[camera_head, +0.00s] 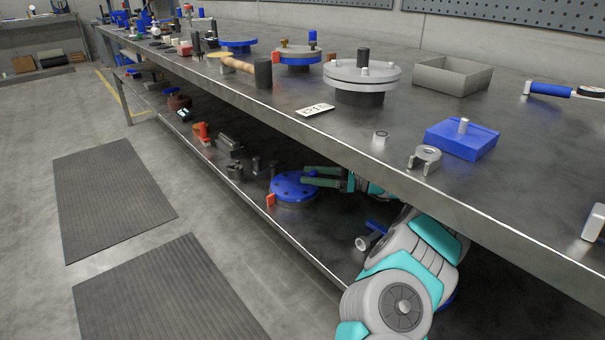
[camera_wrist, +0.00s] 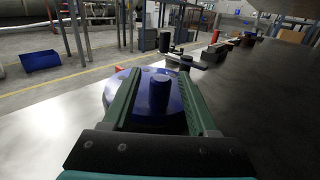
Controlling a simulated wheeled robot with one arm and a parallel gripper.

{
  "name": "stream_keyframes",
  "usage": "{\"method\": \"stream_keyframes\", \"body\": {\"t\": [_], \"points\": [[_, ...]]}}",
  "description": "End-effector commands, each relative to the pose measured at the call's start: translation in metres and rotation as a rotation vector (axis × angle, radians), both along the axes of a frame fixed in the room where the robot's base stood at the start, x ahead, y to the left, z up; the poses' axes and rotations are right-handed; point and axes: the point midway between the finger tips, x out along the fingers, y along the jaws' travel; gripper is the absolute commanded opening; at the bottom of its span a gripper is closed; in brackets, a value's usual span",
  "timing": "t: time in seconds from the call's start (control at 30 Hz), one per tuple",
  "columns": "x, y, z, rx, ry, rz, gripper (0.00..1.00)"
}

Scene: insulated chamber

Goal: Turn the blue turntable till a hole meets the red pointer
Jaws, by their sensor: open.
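The blue turntable (camera_head: 290,188) is a round disc with dark holes near its rim, low on the lower shelf. The red pointer (camera_head: 271,200) stands at its near left edge and shows as a small red piece in the wrist view (camera_wrist: 118,69). My gripper (camera_head: 308,176) reaches over the disc from the right. In the wrist view, its open green fingers (camera_wrist: 160,75) stand on either side of an upright blue post (camera_wrist: 159,94) on the disc. Contact with the post is unclear. Which hole lies closest to the pointer cannot be told.
The bench top (camera_head: 330,125) overhangs the shelf (camera_head: 235,200) and my arm. Dark metal parts (camera_head: 230,146) and an orange-red piece (camera_head: 201,132) lie left of the turntable. A blue-handled part (camera_head: 370,236) lies near my arm. Shelf in front of the disc is mostly clear.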

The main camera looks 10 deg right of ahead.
Motion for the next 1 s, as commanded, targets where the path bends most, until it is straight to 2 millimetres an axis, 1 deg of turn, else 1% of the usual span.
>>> {"method": "stream_keyframes", "body": {"t": [0.03, 0.2, 0.33, 0.57, 1.0], "points": [[0.002, 0.008, 0.000, 0.001, 0.000, 0.003, 0.59], [0.007, 0.023, 0.001, 0.000, -0.002, 0.001, 0.59], [0.009, 0.026, 0.001, -0.001, -0.002, -0.001, 0.59], [0.009, 0.026, 0.001, -0.001, -0.002, -0.001, 0.58], [0.009, 0.026, 0.001, -0.001, -0.003, -0.001, 0.08]]}}
